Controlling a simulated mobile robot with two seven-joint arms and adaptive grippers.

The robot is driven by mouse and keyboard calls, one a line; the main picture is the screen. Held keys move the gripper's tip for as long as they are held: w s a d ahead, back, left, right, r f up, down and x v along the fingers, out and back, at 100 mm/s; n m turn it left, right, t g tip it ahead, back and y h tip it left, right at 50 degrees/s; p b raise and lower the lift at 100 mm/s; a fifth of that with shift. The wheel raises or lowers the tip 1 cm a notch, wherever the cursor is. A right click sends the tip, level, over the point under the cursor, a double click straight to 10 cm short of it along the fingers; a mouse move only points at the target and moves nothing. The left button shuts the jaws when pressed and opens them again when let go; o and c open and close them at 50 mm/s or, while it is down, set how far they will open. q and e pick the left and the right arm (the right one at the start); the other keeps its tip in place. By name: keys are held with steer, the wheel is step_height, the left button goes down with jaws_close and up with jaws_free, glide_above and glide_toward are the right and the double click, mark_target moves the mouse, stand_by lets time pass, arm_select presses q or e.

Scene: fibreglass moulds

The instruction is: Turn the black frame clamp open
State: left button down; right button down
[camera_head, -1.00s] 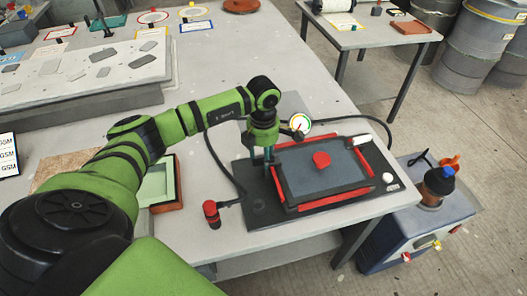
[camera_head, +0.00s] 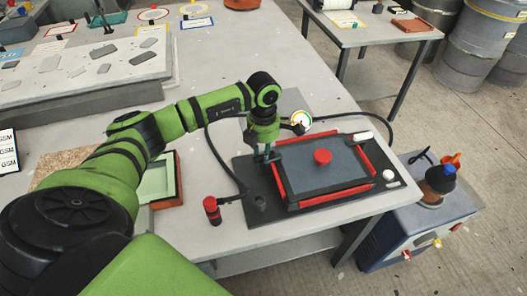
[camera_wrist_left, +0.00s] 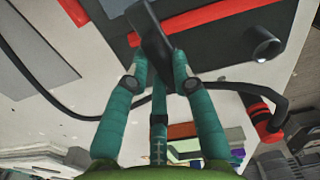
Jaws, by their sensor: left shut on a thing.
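The black frame clamp (camera_wrist_left: 152,38) shows in the left wrist view as a dark bar between my left fingertips. My left gripper (camera_wrist_left: 160,62) is shut on it, its teal fingers on either side. In the head view the left gripper (camera_head: 264,157) is at the left edge of the red-edged frame (camera_head: 279,178), which lies on a black base (camera_head: 260,215). The fingers and wrist largely hide the clamp there. A red knob (camera_head: 322,157) sits on the frame's grey panel (camera_head: 335,175). My right gripper is not in view.
A dial gauge (camera_head: 301,118) stands behind the wrist. A dark hose runs around the frame. A red-and-black handle (camera_head: 211,209) and a short grey cylinder (camera_head: 261,202) are at front left. A green-lined tray (camera_head: 160,180) lies left. The table's edge is close in front.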

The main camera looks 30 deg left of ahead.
arm_select(q)
steer(key=n+b, duration=0.1)
steer(key=n, duration=0.2)
steer(key=shift+a+n, duration=0.15)
steer(key=shift+n, duration=0.15)
steer(key=n+b, duration=0.1)
steer(key=n, duration=0.3)
steer(key=shift+a+n, duration=0.1)
steer(key=shift+n, duration=0.2)
steer(key=n, duration=0.4)
steer(key=shift+s+a+r, duration=0.1)
steer(key=shift+s+a, duration=0.05)
steer(key=shift+s+n, duration=0.1)
steer(key=shift+n, duration=2)
steer(key=c, duration=1)
jaws_free()
steer(key=shift+c, duration=0.2)
steer(key=shift+s, duration=0.1)
